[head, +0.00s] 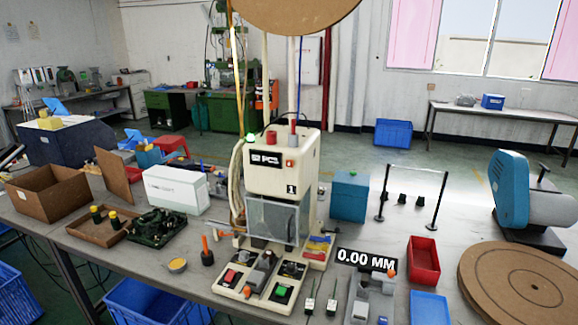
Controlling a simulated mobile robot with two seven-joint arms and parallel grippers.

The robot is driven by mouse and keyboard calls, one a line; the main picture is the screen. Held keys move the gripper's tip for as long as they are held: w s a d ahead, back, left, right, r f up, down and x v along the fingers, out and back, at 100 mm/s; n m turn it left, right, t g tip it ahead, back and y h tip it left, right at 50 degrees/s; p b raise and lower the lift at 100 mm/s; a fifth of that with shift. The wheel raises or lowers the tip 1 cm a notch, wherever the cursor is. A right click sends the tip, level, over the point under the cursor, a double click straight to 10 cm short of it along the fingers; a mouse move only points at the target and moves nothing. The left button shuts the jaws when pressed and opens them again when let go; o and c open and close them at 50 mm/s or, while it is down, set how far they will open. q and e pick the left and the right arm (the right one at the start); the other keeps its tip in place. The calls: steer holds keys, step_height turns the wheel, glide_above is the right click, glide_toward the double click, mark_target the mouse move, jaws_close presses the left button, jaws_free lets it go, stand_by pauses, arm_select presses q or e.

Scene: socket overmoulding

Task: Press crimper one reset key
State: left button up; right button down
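The cream crimper marked 1 (285,165) stands on the table in the middle of the head view. Its front has a dark display and a small red-orange key (290,163) at the right of it. A grey clear guard (272,220) hangs below the head. Its base carries a red button (230,276) on the left and a green button (281,291) on the right. Lettering on these keys is too small to read, so I cannot tell which is the reset key. Neither of my grippers shows.
A white box (175,189), a brown carton (45,187) and a shallow tray stand left on the table (180,235). At right are a teal box (349,194), a 0.00 MM display (366,259), a red bin (423,261) and a round brown disc (522,283). Small tools surround the crimper's base.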

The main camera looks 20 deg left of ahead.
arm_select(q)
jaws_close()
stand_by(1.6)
